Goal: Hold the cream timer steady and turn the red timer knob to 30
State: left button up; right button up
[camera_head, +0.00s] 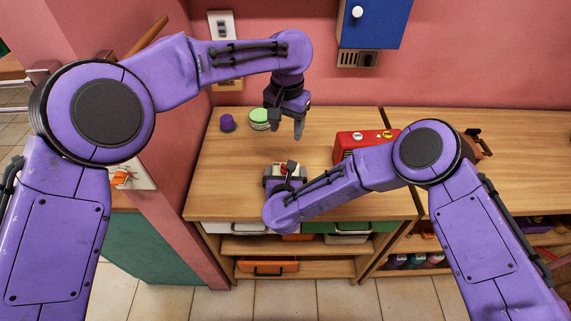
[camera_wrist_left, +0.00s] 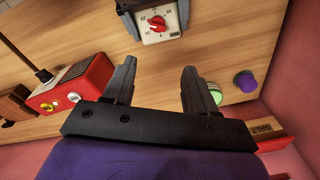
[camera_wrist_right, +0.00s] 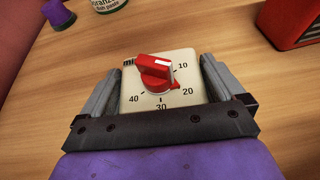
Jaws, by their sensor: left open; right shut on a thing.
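The cream timer (camera_head: 271,170) sits on the wooden counter; it also shows in the left wrist view (camera_wrist_left: 171,33) and right wrist view (camera_wrist_right: 133,104). My right gripper (camera_wrist_right: 162,84) is shut on it, one finger on each side of the case. The red knob (camera_wrist_right: 154,78) is on its face, also in the left wrist view (camera_wrist_left: 156,23). The numbers 10, 20, 30 and 40 show around it. A small red tip on the knob's edge lies near 20. My left gripper (camera_head: 285,121) is open and empty above the counter, behind the timer and apart from it.
A green-lidded jar (camera_head: 260,117) and a purple object (camera_head: 227,122) stand at the back left of the counter. A red box (camera_head: 350,142) stands to the right, partly behind my right arm. A blue cabinet (camera_head: 375,22) hangs above. Bare counter (camera_head: 237,160) lies left of the timer.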

aim_at(284, 165)
pick_arm(q)
jog(key=shift+m+g, duration=0.3)
jog(key=shift+g, duration=0.1)
jog(key=f, duration=1.4)
jog(key=shift+s+a, duration=0.2)
jog(key=shift+a, duration=0.15)
